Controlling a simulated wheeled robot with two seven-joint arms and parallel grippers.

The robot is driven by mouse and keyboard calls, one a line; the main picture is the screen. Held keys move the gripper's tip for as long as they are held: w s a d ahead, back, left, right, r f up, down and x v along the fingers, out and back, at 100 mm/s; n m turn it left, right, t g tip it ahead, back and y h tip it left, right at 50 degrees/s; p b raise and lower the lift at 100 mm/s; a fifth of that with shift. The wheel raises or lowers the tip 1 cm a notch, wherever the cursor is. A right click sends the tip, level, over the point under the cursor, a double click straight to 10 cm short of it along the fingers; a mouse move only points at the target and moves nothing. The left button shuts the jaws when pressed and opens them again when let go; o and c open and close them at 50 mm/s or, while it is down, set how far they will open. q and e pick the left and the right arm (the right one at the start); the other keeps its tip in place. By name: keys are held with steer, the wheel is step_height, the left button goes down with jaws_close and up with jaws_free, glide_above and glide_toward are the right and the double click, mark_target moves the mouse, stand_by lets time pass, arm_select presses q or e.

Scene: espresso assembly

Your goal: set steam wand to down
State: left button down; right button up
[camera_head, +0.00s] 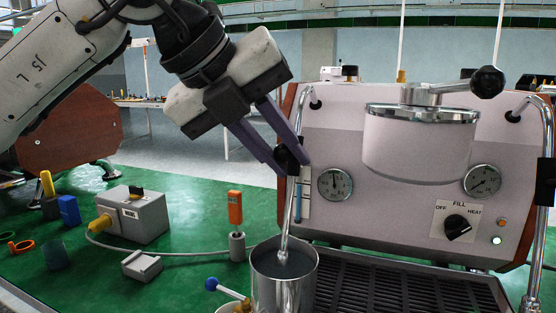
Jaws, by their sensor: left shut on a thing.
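The espresso machine (350,215) stands on the right, with a white front panel. Its chrome steam wand (288,208) is on the left side and slopes down, with its lower end inside the mouth of a metal milk jug (284,285). My left gripper (288,160) comes in from the upper left, and its purple fingers are shut on the black grip of the steam wand. The fingers partly hide the grip. The jug stands beside the drip tray. My right gripper is not in view.
A pressure gauge (335,183) sits just right of my left gripper. A drip tray grille (400,290) lies under the machine. A grey box (133,214), an orange-topped tool (235,208) and small coloured parts stand on the green mat (190,270) at left.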

arm_select(q)
steer(key=c, duration=1.6)
jaws_free()
steer(key=shift+r, duration=0.1)
